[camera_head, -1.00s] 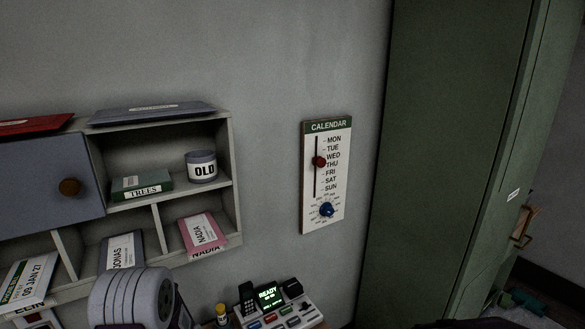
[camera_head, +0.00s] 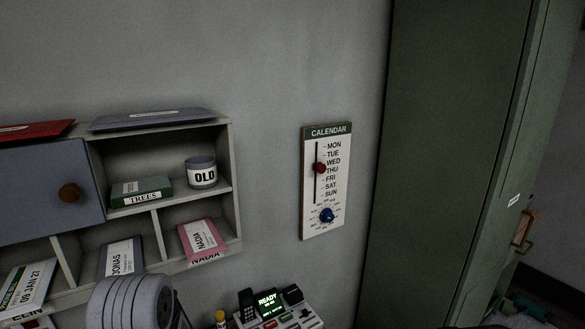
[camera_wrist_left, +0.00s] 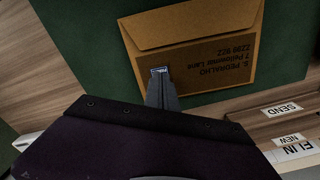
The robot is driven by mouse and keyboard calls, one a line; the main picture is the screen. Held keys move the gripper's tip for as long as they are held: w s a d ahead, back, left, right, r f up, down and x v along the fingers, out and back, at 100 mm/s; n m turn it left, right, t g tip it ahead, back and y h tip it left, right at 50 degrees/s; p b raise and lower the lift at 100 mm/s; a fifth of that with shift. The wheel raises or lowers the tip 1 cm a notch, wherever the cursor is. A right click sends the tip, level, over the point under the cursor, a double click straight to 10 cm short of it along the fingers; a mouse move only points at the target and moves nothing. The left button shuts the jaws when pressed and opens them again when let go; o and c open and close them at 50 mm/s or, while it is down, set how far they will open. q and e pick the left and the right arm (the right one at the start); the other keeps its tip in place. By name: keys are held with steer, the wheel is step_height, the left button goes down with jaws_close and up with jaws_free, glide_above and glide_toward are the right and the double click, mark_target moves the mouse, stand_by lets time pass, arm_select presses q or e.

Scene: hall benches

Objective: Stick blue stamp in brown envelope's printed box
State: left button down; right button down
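In the left wrist view, the brown envelope (camera_wrist_left: 208,50) lies on a dark green surface, its printed address upside down to me. My left gripper (camera_wrist_left: 160,74) reaches over the envelope's near left part with its fingers close together. A small blue stamp (camera_wrist_left: 160,70) with a pale edge shows right at the fingertips, over the envelope's lower left corner as pictured. I cannot tell whether the stamp touches the paper. The printed box cannot be made out apart from the stamp. My right gripper is in neither current view.
SEND (camera_wrist_left: 282,109) and NEW (camera_wrist_left: 287,139) labels lie right of the green mat (camera_wrist_left: 80,50) on wood. In the head view are a wall shelf (camera_head: 233,180) with letters, a calendar board (camera_head: 325,180), a small device reading READY (camera_head: 268,302) and a green cabinet (camera_head: 450,150).

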arm_select(q)
steer(key=shift+f+b, duration=0.6)
steer(key=shift+f, duration=0.25)
stand_by(0.7)
steer(key=shift+r, duration=0.15)
stand_by(0.4)
step_height(320, 180, up, 7)
steer(key=p, duration=0.6)
steer(key=w+d+r+t, duration=0.2)
steer(key=w+d+r, duration=0.1)
steer(key=r, duration=0.6)
steer(key=s+d+r, duration=0.2)
steer(key=s+r, duration=0.2)
steer(key=s, duration=0.7)
steer(key=shift+s+g, duration=0.15)
steer(key=shift+g, duration=0.25)
